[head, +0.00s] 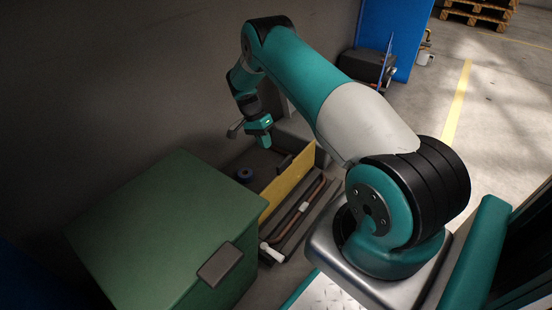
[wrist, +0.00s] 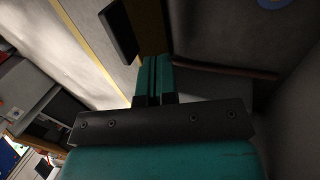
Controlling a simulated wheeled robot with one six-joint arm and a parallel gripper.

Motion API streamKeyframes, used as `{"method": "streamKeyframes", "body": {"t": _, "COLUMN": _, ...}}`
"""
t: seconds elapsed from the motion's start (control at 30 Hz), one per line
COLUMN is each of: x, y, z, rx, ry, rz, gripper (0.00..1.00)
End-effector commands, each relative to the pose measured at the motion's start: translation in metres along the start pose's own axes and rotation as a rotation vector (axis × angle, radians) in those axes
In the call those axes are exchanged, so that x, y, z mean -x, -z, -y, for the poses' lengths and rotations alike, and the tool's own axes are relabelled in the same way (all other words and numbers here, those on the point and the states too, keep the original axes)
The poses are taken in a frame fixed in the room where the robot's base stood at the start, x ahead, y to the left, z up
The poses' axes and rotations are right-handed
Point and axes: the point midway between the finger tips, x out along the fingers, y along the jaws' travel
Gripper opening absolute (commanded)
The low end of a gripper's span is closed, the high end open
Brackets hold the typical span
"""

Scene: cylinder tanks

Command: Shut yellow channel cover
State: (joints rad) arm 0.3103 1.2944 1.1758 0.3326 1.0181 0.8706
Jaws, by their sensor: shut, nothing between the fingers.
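The yellow channel cover (head: 287,186) stands raised on edge along the floor channel in the head view, left of the pipes. A dark handle (head: 284,163) sits on its upper part. In the wrist view a black block, probably this handle (wrist: 117,30), is just left of my fingertips. My gripper (head: 267,145) hangs above and behind the cover, near its far end. Its teal fingers are together and empty in the wrist view (wrist: 155,72). Whether they touch the cover cannot be told.
The open channel (head: 296,228) holds brown pipes and a white fitting. A green box (head: 160,225) with a dark latch stands at the left front. A blue round object (head: 244,175) lies behind the cover. A grey wall rises behind; open floor (head: 490,110) lies at the right.

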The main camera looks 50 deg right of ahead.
Motion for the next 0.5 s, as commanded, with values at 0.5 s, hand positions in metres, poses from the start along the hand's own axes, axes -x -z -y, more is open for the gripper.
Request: {"method": "streamKeyframes", "body": {"t": 0.5, "x": -0.044, "y": -0.002, "z": -0.034, "rx": 0.002, "ry": 0.000, "rz": 0.000, "gripper": 0.00}}
